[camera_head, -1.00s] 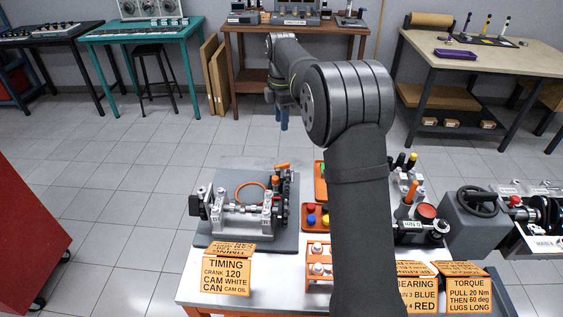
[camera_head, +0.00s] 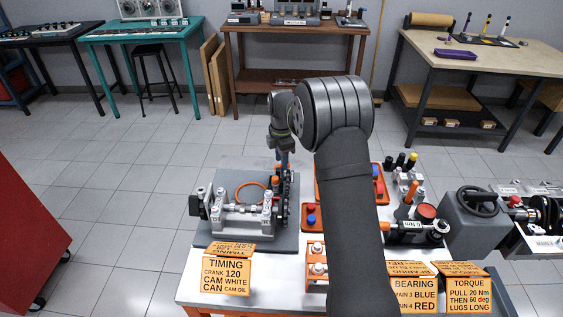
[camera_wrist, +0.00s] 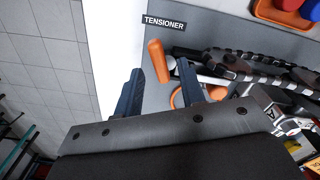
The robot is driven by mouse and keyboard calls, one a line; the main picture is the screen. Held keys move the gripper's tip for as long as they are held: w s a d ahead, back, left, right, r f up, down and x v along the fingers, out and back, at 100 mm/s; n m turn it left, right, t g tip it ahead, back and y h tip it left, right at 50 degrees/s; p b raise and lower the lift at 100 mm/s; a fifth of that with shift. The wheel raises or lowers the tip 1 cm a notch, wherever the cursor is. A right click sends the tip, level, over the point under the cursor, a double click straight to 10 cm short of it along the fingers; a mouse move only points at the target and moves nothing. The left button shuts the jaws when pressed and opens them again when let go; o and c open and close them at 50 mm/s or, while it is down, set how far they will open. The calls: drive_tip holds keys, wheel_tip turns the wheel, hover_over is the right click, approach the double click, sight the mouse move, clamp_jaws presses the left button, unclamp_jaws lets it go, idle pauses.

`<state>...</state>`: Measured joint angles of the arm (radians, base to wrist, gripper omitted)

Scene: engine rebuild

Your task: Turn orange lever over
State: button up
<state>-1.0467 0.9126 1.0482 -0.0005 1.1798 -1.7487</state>
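The orange lever (camera_wrist: 158,61) shows in the wrist view beside the TENSIONER label (camera_wrist: 164,23), at the edge of the grey engine plate (camera_wrist: 222,27). Its orange grip joins a pale arm running right toward a dark chain. My gripper (camera_wrist: 160,84) is open and empty, its two dark blue fingers apart. The grip appears in the gap between them, just beyond the tips; I see no contact.
An orange tray (camera_head: 308,216) with coloured caps stands right of the engine plate. Orange sign cards (camera_head: 226,274) stand along the table's front edge. A chain (camera_wrist: 255,64) and other engine parts lie close right of my fingers. Left of the plate is open floor.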

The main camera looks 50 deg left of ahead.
drive_tip(key=shift+f, duration=0.75)
clamp_jaws()
drive_tip(key=shift+s+d+m, duration=0.15)
drive_tip(key=shift+d+m, duration=0.05)
drive_tip(key=shift+m, duration=1.4)
drive_tip(key=shift+s+d+m, duration=0.15)
drive_tip(key=shift+m, duration=1.45)
